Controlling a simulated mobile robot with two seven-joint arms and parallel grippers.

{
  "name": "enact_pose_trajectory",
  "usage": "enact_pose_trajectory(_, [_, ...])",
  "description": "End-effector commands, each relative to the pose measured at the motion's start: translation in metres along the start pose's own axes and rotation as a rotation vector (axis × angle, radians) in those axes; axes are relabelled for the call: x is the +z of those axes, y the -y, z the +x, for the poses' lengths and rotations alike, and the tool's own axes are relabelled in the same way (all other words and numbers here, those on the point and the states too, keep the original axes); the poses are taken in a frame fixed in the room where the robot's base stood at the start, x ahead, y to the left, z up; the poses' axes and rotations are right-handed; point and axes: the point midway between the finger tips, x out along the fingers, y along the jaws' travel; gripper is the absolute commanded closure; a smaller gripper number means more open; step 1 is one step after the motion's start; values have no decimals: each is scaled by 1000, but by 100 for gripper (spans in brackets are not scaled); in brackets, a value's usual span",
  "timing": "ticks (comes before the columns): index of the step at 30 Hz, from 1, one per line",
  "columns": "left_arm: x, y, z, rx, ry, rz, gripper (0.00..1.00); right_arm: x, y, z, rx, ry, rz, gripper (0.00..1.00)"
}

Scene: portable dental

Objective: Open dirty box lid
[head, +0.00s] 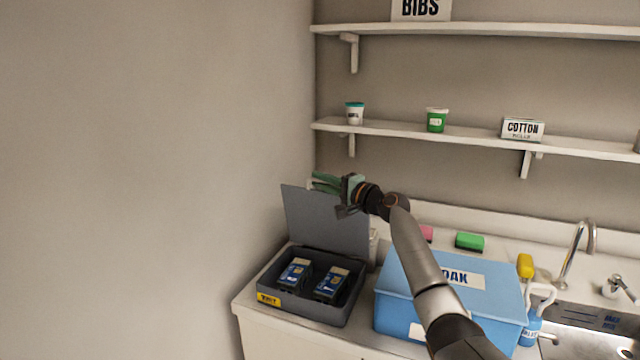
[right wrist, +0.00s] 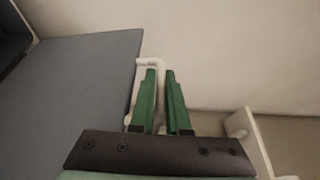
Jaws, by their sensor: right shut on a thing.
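The grey dirty box (head: 262,286), with a yellow label on its front, stands at the left end of the counter. Its lid (head: 325,222) is raised and leans steeply up at the back, so the inside is open to view. The lid also fills the left of the right wrist view (right wrist: 75,95). My right gripper (head: 322,181) is at the lid's top edge, with its green fingers (right wrist: 160,100) close together on a white handle (right wrist: 140,75) at that edge. The grip itself is partly hidden. My left gripper is not in view.
Two blue-labelled packs (head: 331,283) lie inside the box. A blue lidded soak box (head: 400,310) stands close to its right, under my right arm. A sink tap (head: 585,240) is farther right. A shelf (head: 420,132) with small containers runs above the gripper.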

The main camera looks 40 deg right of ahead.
Motion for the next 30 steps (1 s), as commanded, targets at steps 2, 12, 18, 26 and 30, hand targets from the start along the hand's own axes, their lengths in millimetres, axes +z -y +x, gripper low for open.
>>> enact_pose_trajectory(2, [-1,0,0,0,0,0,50,3,2,2,0,8,4,100])
enact_pose_trajectory(12, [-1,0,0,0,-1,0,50,3,1,2,1,8,5,100])
enact_pose_trajectory(18, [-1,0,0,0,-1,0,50,3,0,2,2,8,6,64])
enact_pose_trajectory(26, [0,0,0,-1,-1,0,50,2,-2,2,6,6,6,56])
enact_pose_trajectory(30, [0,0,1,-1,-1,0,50,1,-4,-3,9,4,5,56])
